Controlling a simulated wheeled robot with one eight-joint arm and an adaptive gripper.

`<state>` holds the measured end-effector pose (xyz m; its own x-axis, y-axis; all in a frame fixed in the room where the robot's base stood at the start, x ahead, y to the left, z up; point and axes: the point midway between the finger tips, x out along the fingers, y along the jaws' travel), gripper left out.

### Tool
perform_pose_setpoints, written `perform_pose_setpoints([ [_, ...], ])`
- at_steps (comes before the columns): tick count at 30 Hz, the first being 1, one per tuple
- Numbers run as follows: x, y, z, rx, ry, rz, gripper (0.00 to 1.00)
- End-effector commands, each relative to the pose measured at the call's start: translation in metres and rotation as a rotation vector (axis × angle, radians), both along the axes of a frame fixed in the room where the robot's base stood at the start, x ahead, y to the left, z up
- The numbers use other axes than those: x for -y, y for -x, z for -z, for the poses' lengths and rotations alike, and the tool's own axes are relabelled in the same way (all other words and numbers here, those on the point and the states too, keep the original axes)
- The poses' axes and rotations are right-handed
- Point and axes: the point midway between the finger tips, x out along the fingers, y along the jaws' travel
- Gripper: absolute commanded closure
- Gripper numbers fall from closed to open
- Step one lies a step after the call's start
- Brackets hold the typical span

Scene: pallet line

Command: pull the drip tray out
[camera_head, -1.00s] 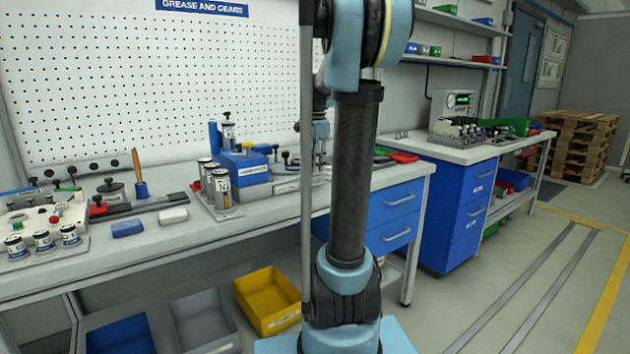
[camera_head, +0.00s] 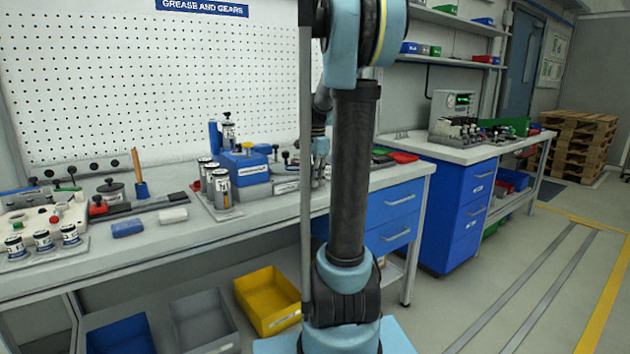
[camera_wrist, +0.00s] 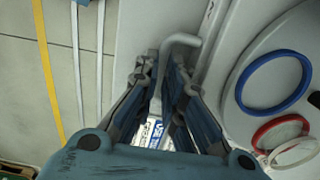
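In the wrist view, a pale grey bent handle (camera_wrist: 183,39) rises at the fingertips of my gripper (camera_wrist: 164,62). One leg of it runs down between the two fingers, which have drawn close together and look shut on it. The drip tray's body cannot be told apart from the pale surfaces around the handle. In the head view, my own arm hides most of my gripper and the handle. My wrist shows beside the arm, over the bench near the blue unit (camera_head: 247,168).
In the wrist view, a blue ring (camera_wrist: 275,80), a red ring (camera_wrist: 281,131) and a white ring (camera_wrist: 293,152) are close at right. In the head view, the bench (camera_head: 200,232) carries cans and tools. A yellow bin (camera_head: 268,300) sits below.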

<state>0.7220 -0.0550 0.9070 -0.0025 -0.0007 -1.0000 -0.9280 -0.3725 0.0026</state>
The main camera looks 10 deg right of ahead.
Motion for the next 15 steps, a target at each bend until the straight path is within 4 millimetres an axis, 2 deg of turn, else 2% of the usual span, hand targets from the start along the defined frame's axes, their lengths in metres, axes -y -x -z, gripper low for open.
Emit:
perform_pose_setpoints([
  [5,0.002,0.003,-0.001,0.003,-0.001,0.003,1.0],
  [15,0.022,0.053,-0.001,0.002,-0.001,0.007,1.0],
])
